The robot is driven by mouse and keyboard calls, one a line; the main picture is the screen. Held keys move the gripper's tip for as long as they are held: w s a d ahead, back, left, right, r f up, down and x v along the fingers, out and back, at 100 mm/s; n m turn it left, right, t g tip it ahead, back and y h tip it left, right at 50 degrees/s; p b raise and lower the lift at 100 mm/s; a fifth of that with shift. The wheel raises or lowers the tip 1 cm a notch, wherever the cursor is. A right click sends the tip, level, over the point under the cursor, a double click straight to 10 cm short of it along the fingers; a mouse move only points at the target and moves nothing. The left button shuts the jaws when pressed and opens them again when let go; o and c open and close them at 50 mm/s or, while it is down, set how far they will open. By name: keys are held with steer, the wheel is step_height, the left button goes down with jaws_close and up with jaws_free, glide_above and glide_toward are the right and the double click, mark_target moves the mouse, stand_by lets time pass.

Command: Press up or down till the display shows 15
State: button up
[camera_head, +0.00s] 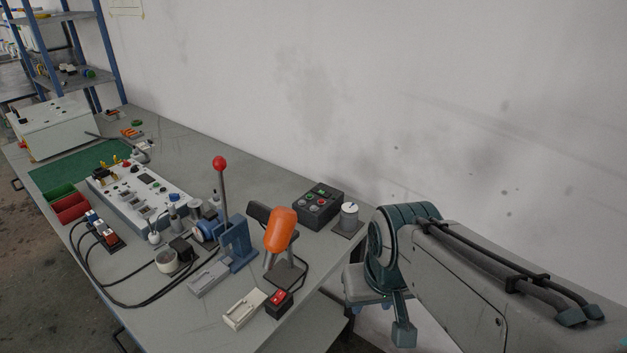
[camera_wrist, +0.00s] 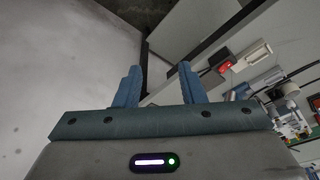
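A dark control box (camera_head: 319,205) stands on the table near the wall, with a small green-lit display (camera_head: 322,189) and red and green round buttons on its sloped top. Its digits are too small to read. A long white panel (camera_head: 140,196) further left also has a small dark screen (camera_head: 147,178), which I cannot read. I cannot tell which buttons are up or down. My gripper (camera_wrist: 157,82) is open and empty, its two blue-grey fingers apart. In the head view my arm is right of the table's end, away from the control box.
An orange lamp-like piece (camera_head: 280,230), a lever press with a red knob (camera_head: 219,163) and a red switch block (camera_head: 278,301) stand in front of the control box. A white-topped cylinder (camera_head: 349,214) stands right beside it. Cables (camera_head: 95,280) lie on the left.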

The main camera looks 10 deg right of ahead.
jaws_close()
stand_by(1.5)
